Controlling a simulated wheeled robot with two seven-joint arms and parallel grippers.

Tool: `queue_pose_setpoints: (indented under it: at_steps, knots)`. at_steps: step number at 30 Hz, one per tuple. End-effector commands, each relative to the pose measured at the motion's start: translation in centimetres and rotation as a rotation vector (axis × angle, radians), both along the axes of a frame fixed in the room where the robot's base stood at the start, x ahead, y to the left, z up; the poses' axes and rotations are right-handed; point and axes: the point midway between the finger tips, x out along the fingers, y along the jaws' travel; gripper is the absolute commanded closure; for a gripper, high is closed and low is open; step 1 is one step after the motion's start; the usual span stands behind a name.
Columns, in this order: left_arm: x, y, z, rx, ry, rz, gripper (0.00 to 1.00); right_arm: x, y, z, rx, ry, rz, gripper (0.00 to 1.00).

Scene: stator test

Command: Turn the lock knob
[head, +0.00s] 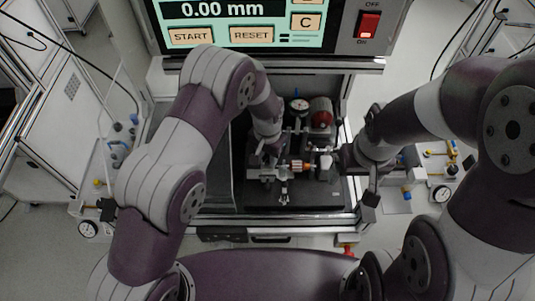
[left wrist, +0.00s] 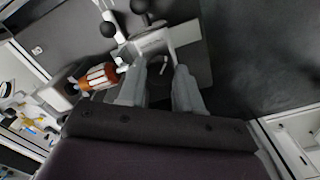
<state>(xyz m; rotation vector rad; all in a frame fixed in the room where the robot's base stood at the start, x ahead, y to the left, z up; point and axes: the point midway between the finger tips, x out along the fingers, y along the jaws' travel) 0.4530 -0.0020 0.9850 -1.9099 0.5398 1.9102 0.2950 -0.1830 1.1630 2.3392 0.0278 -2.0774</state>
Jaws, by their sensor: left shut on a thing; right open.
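The test fixture (head: 325,190) stands in an open dark bay below the display. A stator with orange-copper windings (head: 300,166) lies across it; it also shows in the left wrist view (left wrist: 97,77). My left gripper (head: 268,160) reaches down to the fixture, left of the stator. In the left wrist view its two grey fingers (left wrist: 160,85) stand on either side of a small light part, which seems to be the lock knob (left wrist: 161,66); the fingers hide most of it. My right gripper (head: 330,157) is open at the fixture's right side; its fingertips are hard to make out.
A round dial gauge (head: 299,104) and a red cylinder (head: 321,112) stand behind the stator. Two black ball knobs (left wrist: 108,30) are near the left fingers. The display (head: 245,22) reads 0.00 mm, with a red switch (head: 368,24). Side benches hold small parts.

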Motion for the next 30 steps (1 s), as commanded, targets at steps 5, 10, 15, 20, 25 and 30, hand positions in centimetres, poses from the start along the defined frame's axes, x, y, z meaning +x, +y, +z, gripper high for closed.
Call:
queue_pose_setpoints:
  at_steps: [5, 10, 15, 20, 25, 30]
  knots:
    - [0.0, 0.0, 0.0, -0.001, -0.001, 0.033, 0.96, 0.0, 0.0, -0.2, 0.000, 0.000, 0.000, 0.16]
    - [0.1, 0.0, -0.1, -0.002, -0.003, 0.120, 0.96, 0.0, 0.0, -0.7, 0.000, 0.000, 0.000, 0.16]
    - [0.1, 0.0, -0.1, -0.001, -0.002, 0.259, 0.96, 0.0, 0.0, -1.3, 0.000, 0.000, 0.000, 0.16]
    - [0.1, 0.0, -0.1, -0.002, -0.003, 0.411, 0.96, 0.0, 0.0, -1.9, 0.000, 0.000, 0.000, 0.16]
    - [0.1, 0.0, -0.1, -0.001, -0.003, 0.573, 0.96, 0.0, 0.0, -2.4, 0.000, 0.000, 0.000, 0.16]
    - [0.1, 0.0, -0.1, -0.003, -0.003, 0.734, 0.96, 0.0, 0.0, -2.9, 0.000, 0.000, 0.000, 0.16]
